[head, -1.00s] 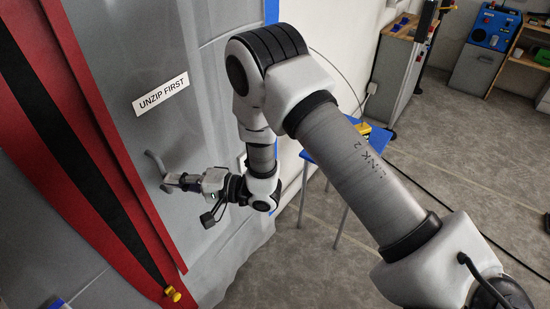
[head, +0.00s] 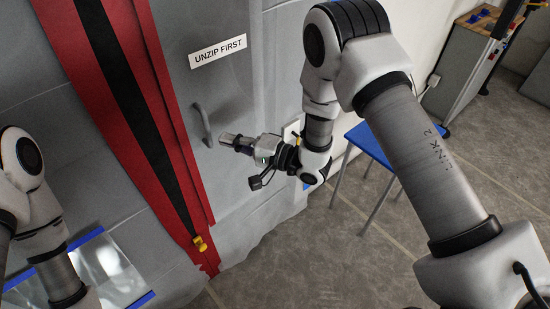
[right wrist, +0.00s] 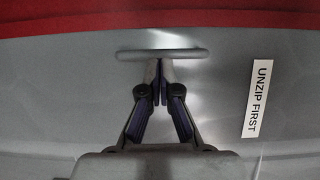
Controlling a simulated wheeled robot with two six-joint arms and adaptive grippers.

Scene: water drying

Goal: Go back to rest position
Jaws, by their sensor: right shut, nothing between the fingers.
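My right gripper (head: 229,139) is shut and empty. In the head view it is just right of a grey door handle (head: 203,125) on the grey sheet, with a small gap between them. In the right wrist view the closed fingertips (right wrist: 160,70) point at the same handle (right wrist: 162,53), which lies across the picture behind them. My left arm (head: 35,200) shows at the left edge; its gripper is outside the picture.
A red strip with a black zip band (head: 140,110) and yellow pull (head: 200,243) runs down the grey sheet, beside an "UNZIP FIRST" label (head: 218,54). A blue table (head: 370,147) stands behind my right arm. Floor (head: 330,260) below is clear.

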